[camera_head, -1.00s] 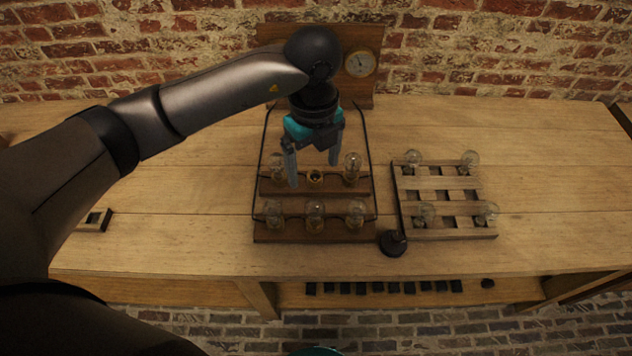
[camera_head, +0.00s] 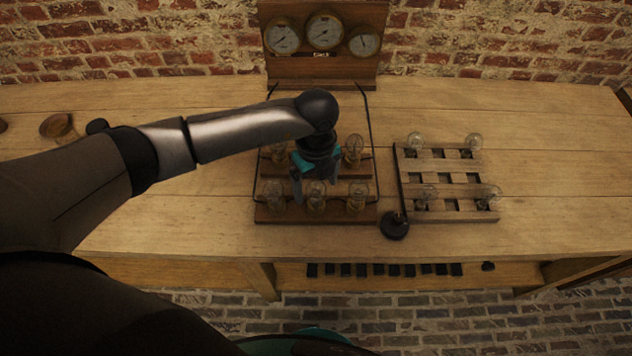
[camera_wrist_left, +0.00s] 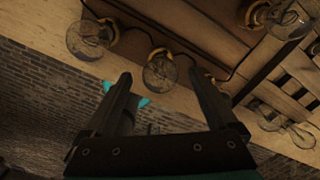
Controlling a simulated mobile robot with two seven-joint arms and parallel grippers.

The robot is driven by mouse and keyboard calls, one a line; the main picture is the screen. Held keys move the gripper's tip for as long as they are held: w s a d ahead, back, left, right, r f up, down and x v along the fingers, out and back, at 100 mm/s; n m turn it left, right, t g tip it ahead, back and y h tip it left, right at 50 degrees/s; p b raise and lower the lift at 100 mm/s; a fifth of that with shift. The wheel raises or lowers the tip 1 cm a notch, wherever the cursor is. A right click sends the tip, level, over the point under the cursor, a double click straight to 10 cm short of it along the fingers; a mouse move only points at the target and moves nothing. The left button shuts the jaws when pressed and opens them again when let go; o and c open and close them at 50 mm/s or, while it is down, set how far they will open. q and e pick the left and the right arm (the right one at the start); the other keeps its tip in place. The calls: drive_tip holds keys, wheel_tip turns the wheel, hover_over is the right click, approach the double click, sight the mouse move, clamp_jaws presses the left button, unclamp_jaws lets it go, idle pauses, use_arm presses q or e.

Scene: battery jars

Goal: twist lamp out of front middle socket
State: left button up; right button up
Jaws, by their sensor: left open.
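The dark wooden lamp board (camera_head: 262,214) stands mid-table with two rows of clear glass lamps. The front middle lamp (camera_head: 317,201) is upright in its socket, between the front left lamp (camera_head: 273,195) and front right lamp (camera_head: 357,196). My left gripper (camera_head: 314,189) is open and empty, pointing down just above or behind the front middle lamp. In the left wrist view, that lamp (camera_wrist_left: 159,72) appears between the two fingertips, with no clear contact. The back middle socket is hidden behind my gripper. My right gripper is out of view.
Back row lamps stand left (camera_head: 277,153) and right (camera_head: 353,150) of my gripper. A slatted wooden rack (camera_head: 450,215) with several lamps is to the right. A black round knob (camera_head: 394,226) sits between them. A gauge panel (camera_head: 322,70) stands behind. The table's far right is clear.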

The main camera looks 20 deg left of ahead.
use_arm(q)
clamp_jaws()
idle(0.7)
drive_tip(key=n+p, duration=0.2)
drive_tip(key=n, duration=0.1)
drive_tip(key=shift+r, duration=0.15)
drive_tip(key=shift+n+p, duration=0.6)
drive_tip(key=shift+n, duration=1.1)
